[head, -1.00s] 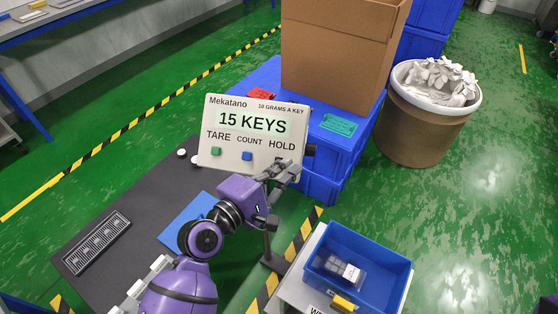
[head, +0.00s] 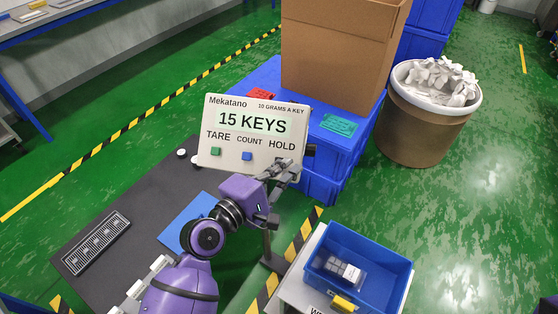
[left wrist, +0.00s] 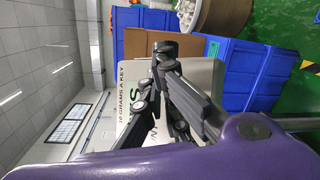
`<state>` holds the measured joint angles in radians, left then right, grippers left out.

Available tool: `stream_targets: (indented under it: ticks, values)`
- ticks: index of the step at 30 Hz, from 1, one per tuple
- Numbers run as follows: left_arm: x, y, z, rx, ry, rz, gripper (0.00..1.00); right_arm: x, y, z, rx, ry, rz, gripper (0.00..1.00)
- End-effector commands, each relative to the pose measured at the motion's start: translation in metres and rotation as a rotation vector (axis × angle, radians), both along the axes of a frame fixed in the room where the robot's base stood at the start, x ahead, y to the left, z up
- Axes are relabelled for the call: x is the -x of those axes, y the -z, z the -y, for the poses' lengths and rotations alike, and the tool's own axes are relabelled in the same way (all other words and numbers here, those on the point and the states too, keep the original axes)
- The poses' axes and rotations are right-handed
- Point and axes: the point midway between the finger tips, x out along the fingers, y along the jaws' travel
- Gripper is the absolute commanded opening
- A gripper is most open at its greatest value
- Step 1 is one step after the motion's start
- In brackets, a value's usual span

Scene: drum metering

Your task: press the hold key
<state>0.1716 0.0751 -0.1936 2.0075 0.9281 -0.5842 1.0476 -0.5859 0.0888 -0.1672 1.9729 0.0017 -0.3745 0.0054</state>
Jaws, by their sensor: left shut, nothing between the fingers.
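The white display panel (head: 232,112) stands upright and reads "15 KEYS", with the labels TARE, COUNT and HOLD below. A green key (head: 216,152) sits under TARE and a blue key (head: 247,156) under COUNT. The spot under HOLD is covered by my left gripper (head: 289,164), so the hold key is hidden. My left gripper is shut and empty, at the panel's lower right corner; I cannot tell whether it touches. In the left wrist view the shut fingers (left wrist: 164,48) lie in front of the panel (left wrist: 131,102). My right gripper is not in view.
A blue tray (head: 399,277) with a clear packet (head: 344,271) is at the lower right. Blue crates (head: 331,152) and a cardboard box (head: 335,55) stand behind the panel. A bin of paper (head: 425,135) is right of them. A dark mat (head: 128,213) lies at left.

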Motion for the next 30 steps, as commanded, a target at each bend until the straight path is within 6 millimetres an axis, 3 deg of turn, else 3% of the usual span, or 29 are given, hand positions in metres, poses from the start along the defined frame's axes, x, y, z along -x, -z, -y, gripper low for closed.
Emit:
stream_targets:
  ticks: [22,30]
  values:
    - [-0.0039,0.0045,0.0010,-0.001,0.000,-0.001,0.00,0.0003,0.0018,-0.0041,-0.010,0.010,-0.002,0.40]
    - [0.0002,-0.0024,-0.0001,-0.001,0.001,0.002,0.00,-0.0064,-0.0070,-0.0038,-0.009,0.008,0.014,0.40]
